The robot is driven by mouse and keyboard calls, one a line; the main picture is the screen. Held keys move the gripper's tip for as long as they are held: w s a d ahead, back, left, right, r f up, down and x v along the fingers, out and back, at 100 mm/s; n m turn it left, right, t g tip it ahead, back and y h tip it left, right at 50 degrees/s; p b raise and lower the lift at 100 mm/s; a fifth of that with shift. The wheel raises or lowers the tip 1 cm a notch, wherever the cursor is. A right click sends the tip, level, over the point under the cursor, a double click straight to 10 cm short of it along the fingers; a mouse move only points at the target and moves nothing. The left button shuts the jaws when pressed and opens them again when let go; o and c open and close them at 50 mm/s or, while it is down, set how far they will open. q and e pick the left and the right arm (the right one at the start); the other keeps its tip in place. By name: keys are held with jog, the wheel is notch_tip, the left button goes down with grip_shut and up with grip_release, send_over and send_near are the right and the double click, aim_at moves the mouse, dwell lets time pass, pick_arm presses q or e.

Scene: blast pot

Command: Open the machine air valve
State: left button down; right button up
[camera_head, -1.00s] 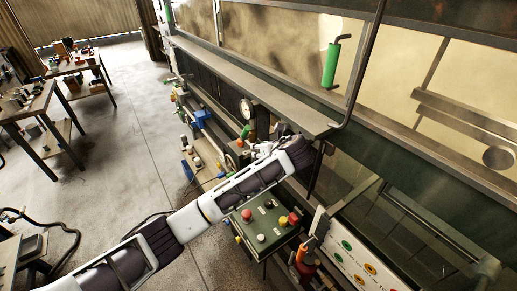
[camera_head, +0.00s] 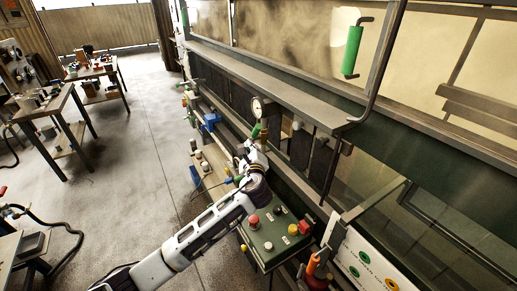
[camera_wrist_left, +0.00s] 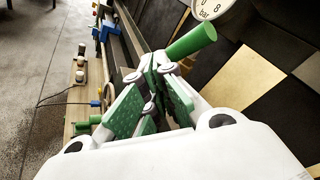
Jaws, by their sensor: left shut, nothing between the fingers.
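A green cylindrical handle (camera_head: 256,130) sits on the pipework beside a round pressure gauge (camera_head: 257,106), and I take it for the air valve's lever. In the left wrist view the green handle (camera_wrist_left: 192,41) sticks up toward the upper right, just beyond the fingers, below the gauge (camera_wrist_left: 211,7). My left gripper (camera_head: 245,158) is just below the handle in the head view. In the wrist view its green-padded fingers (camera_wrist_left: 151,97) are shut with nothing held. Whether a finger touches the handle I cannot tell; its lower end is hidden behind the fingers. My right gripper is not in view.
A green control box (camera_head: 272,235) with red and yellow buttons stands below my left arm. The cabinet's metal ledge (camera_head: 265,80) runs above and right of the gripper. Pipes with a blue fitting (camera_head: 211,120) lie behind it.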

aim_at(257, 133)
pick_arm(q)
jog(key=s+f+m+t+h+b, duration=0.2)
jog(key=s+h+b, duration=0.5)
jog(key=h, duration=0.5)
jog(key=s+f+m, duration=0.1)
jog(key=s, duration=0.1)
jog(key=shift+s+a+f+t+b, duration=0.15)
jog(key=shift+s+f+t+b, duration=0.15)
jog(key=shift+s+f+b, duration=0.1)
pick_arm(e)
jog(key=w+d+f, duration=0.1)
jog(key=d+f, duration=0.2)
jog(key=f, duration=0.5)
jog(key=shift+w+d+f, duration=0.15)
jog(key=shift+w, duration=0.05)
pick_arm(q)
jog(key=shift+w+r, duration=0.1)
jog(key=shift+w, duration=0.1)
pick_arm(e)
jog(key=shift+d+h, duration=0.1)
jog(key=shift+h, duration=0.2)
